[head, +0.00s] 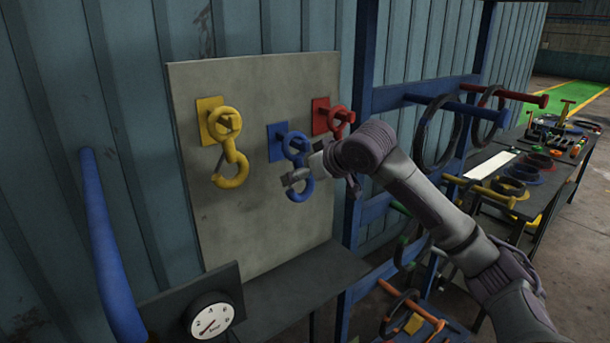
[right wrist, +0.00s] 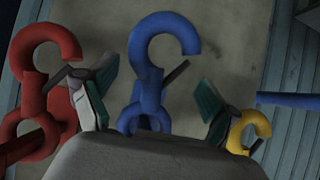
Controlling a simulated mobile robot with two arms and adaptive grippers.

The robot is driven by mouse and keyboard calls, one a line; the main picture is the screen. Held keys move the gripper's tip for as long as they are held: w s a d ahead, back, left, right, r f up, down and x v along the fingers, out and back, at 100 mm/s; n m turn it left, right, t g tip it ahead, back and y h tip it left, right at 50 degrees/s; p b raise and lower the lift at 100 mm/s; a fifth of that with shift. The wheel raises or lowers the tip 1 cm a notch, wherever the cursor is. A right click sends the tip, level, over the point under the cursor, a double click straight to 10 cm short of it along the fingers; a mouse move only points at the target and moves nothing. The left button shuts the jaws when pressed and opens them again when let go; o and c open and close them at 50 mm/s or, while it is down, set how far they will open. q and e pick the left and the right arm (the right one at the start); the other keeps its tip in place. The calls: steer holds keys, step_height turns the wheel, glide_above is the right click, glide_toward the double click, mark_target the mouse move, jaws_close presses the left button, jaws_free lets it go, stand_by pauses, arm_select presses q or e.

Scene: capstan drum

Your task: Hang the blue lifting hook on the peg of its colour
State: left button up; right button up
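The blue lifting hook (head: 299,190) hangs at the blue peg plate (head: 277,140) on the grey board, its ring apparently around the blue peg. My right gripper (head: 318,176) is in front of it. In the right wrist view my right gripper (right wrist: 152,100) is open, with one finger on each side of the blue hook (right wrist: 150,85) and gaps between. That view shows the hook upside down; its ring is partly hidden by the gripper body. My left gripper is not in view.
A yellow hook (head: 234,168) hangs left of the blue one. A red hook (head: 340,117) is close on the right, partly behind my arm. A dark shelf (head: 300,285) with a gauge (head: 210,317) lies below. A blue rack (head: 365,100) stands right of the board.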

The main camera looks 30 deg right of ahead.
steer(key=shift+o, duration=0.5)
steer(key=shift+s, duration=0.1)
steer(key=v, duration=1.2)
steer(key=shift+r, duration=0.1)
